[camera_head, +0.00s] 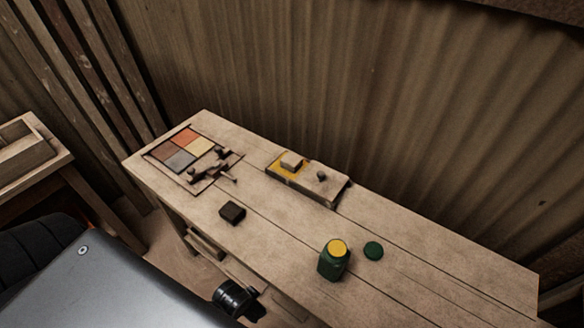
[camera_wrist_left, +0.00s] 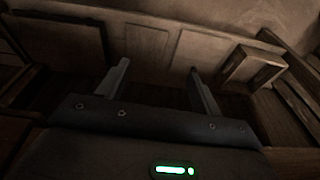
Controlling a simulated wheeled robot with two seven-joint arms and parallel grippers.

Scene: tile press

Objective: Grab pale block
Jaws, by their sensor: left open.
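A pale block (camera_head: 291,160) rests on the yellow part of a wooden tray-like piece (camera_head: 325,190) at the back of the workbench. A small dark knob (camera_head: 321,175) stands on the same piece, to the right of the block. My left gripper (camera_wrist_left: 158,80) shows in the left wrist view with its two fingers apart and nothing between them. It faces dark wooden panels, and the pale block is not in that view. The gripper's fingers do not show in the head view. My right gripper is in neither view.
The workbench (camera_head: 420,270) carries a tile panel (camera_head: 182,150) with coloured squares at left, a dark block (camera_head: 232,212) near the front edge, a green jar (camera_head: 333,262) with yellow top and a green lid (camera_head: 373,250). A corrugated wall stands close behind. The bench's right end is clear.

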